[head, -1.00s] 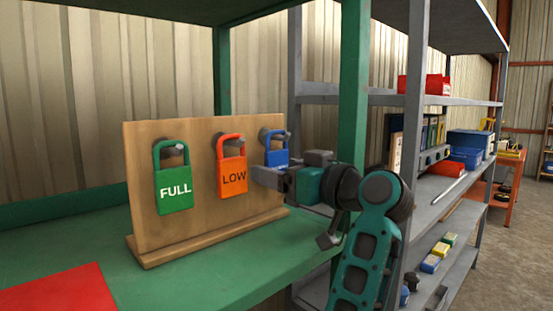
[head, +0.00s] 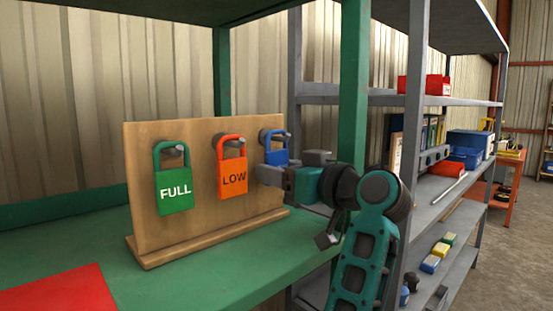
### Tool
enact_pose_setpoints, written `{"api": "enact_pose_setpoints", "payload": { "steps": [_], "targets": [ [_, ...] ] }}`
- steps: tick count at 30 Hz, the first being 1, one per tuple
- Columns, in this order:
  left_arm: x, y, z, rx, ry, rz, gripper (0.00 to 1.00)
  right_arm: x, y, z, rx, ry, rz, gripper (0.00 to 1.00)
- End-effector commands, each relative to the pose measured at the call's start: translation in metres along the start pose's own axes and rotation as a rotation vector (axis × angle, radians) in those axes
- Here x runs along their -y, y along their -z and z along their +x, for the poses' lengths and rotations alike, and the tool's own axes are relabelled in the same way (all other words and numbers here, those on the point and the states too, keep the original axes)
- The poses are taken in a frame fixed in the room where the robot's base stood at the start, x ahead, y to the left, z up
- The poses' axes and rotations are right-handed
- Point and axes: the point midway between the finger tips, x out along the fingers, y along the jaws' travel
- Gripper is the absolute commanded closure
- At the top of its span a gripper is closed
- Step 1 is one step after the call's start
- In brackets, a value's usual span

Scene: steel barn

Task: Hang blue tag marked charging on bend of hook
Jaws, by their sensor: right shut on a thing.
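The blue tag (head: 275,152) is at the right hook (head: 279,135) of the upright wooden board, with its loop around the hook. Its lower part and lettering are hidden behind my right gripper. My right gripper (head: 264,174) is shut on the blue tag's lower part, in front of the board's right side. I cannot tell whether the loop rests on the hook's bend. A green tag marked FULL (head: 175,191) hangs on the left hook and an orange tag marked LOW (head: 233,179) on the middle hook. My left gripper is not in view.
The wooden board (head: 195,220) stands on a green bench (head: 230,262). A red mat (head: 58,292) lies at the front left. A green post (head: 353,90) rises close behind my right arm. Grey shelving (head: 462,190) with boxes stands to the right.

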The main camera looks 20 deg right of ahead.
Motion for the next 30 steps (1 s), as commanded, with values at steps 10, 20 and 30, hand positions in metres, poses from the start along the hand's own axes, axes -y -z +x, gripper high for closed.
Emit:
{"api": "enact_pose_setpoints", "payload": {
  "steps": [10,20,30],
  "targets": [
    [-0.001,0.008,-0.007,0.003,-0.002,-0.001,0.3,0.0,0.012,0.0,0.0,0.001,-0.001,0.63],
    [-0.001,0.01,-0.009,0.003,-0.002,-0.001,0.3,-0.001,0.014,-0.006,-0.001,-0.001,-0.001,0.63],
    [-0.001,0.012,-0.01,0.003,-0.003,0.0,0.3,-0.001,0.014,-0.027,0.0,-0.002,-0.001,0.63]
  ]
}}
